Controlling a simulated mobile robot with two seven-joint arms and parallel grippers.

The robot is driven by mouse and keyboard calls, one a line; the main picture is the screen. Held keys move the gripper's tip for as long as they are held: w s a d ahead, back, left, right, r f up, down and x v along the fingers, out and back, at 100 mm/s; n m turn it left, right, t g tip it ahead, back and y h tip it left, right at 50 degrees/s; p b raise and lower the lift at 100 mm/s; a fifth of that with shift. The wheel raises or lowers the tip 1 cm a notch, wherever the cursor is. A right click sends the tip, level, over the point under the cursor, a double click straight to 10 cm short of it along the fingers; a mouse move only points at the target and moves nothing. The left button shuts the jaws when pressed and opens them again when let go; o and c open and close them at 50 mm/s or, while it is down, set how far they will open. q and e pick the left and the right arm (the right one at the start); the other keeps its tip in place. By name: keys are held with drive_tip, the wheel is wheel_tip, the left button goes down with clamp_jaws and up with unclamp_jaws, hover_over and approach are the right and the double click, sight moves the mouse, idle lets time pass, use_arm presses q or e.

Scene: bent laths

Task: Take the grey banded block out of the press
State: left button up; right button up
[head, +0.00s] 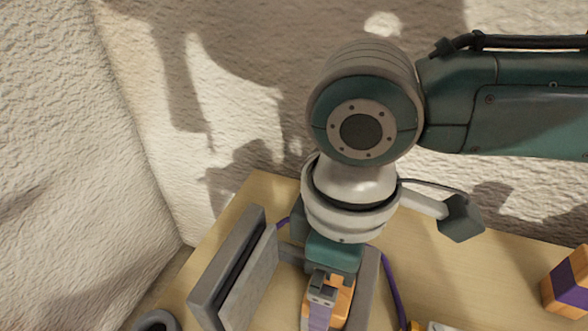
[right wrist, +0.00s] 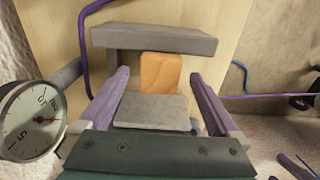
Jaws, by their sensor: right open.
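An orange block (head: 345,303) sits by the narrower plate, partly behind my right gripper (head: 320,315), which points down from above. In the right wrist view the orange block (right wrist: 160,72) lies between a grey bar (right wrist: 155,40) and a nearer grey plate (right wrist: 152,111). My right gripper (right wrist: 159,78) is open, with one purple finger on each side of the block. I cannot see a grey band on the block. My left gripper is not in view.
A round dial gauge (right wrist: 32,120) stands left of the press in the right wrist view. An orange block with a purple band (head: 568,284) is at the right edge of the head view. Purple cable runs along the wooden table (head: 450,270), and a textured wall rises behind.

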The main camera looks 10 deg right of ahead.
wheel_tip(320, 180, down, 6)
drive_tip(key=shift+f+b, duration=0.1)
drive_tip(key=shift+b, duration=0.95)
clamp_jaws()
